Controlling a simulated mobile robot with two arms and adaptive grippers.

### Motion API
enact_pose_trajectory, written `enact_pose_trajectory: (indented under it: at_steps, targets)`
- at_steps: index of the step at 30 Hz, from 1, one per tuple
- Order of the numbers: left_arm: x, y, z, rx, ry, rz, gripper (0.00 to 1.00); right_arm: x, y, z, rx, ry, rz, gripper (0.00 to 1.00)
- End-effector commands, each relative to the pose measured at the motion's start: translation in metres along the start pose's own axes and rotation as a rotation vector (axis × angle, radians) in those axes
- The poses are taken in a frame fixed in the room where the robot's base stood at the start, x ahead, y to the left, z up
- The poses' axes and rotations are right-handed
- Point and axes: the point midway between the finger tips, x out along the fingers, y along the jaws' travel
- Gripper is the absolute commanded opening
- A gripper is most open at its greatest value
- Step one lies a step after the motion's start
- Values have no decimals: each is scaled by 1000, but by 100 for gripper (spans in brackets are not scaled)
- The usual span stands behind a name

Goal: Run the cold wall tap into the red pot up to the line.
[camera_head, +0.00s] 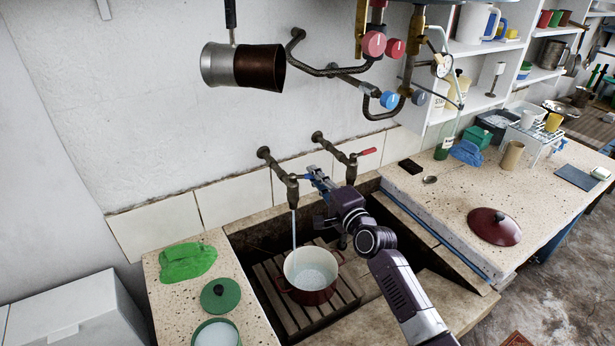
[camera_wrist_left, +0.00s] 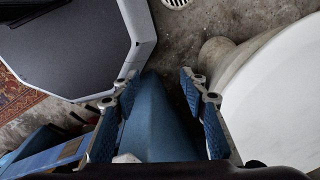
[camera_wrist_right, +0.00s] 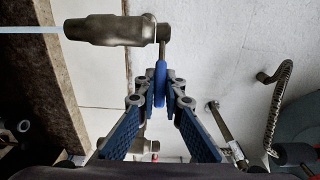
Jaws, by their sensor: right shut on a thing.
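The cold wall tap (camera_head: 290,190) is the left of two brass taps over the trough, with a blue lever handle that also shows in the right wrist view (camera_wrist_right: 160,85). My right gripper (camera_head: 318,184) is shut on this blue handle. A thin stream of water (camera_head: 294,230) falls from the tap into the red pot (camera_head: 313,295). The pot stands upright on a slatted wooden rack, with pale, bubbly water inside. I cannot make out a fill line. My left gripper (camera_wrist_left: 160,88) is open and empty, in its wrist view only.
The right wall tap (camera_head: 350,165) has a red handle. A dark red lid (camera_head: 494,226) lies on the right counter. A green cloth (camera_head: 187,262), green lid (camera_head: 220,295) and green-rimmed pot (camera_head: 216,334) are on the left ledge. Pipes and knobs (camera_head: 374,43) hang above.

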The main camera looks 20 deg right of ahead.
Motion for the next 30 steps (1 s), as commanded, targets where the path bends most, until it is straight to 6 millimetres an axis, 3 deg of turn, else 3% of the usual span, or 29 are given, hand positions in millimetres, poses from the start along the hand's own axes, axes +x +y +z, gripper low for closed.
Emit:
enact_pose_trajectory:
  at_steps: [8,9,14,23,30]
  targets:
    - [0,13,-2,-5,2,15,40,1,-6,4,4,-7,-10,0]
    - [0,15,-2,-6,2,17,40,1,-6,4,4,-7,-10,11]
    - [0,15,-1,-5,1,17,40,1,-4,3,4,-7,-8,27]
    - [-1,6,5,-5,-9,-2,40,-1,-2,2,4,-5,-4,27]
    - [-1,8,2,-4,-6,0,40,-27,-1,3,4,-6,-2,27]
